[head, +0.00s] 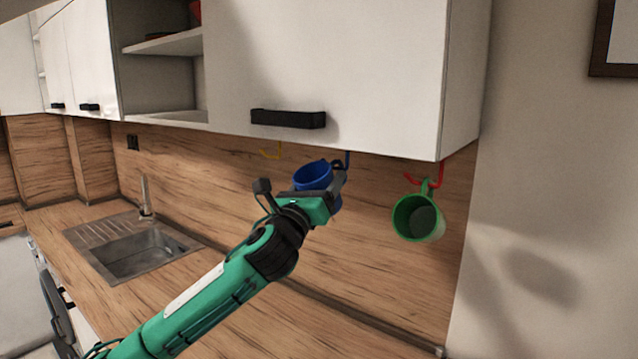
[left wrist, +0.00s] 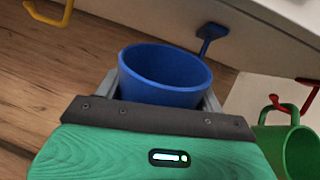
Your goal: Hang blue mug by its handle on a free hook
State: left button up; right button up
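The blue mug (head: 313,176) is held up just under the wall cabinet, and its open rim also shows in the left wrist view (left wrist: 165,72). My left gripper (head: 338,180) is shut on the blue mug, with a finger on each side of it. A blue hook (head: 347,158) hangs from the cabinet underside right behind the mug; it shows bare in the left wrist view (left wrist: 210,38). A yellow hook (head: 272,153) to the left is empty. A red hook (head: 428,182) carries a green mug (head: 418,217). The blue mug's handle is hidden. My right gripper is out of view.
The white wall cabinet (head: 330,60) with a black handle (head: 288,119) is close above the gripper. A sink (head: 135,248) with a tap is in the counter at left. The wood splashback (head: 390,270) is behind the mugs. A wall is at right.

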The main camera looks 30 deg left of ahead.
pick_arm(q)
jog(key=o, duration=0.4)
jog(key=shift+o, duration=0.2)
jog(key=shift+s+f, duration=0.25)
jog(key=shift+s, duration=0.1)
jog(key=b+v, duration=0.5)
jog(key=v, duration=0.8)
jog(key=shift+b, duration=0.4)
jog(key=shift+s+r, duration=0.1)
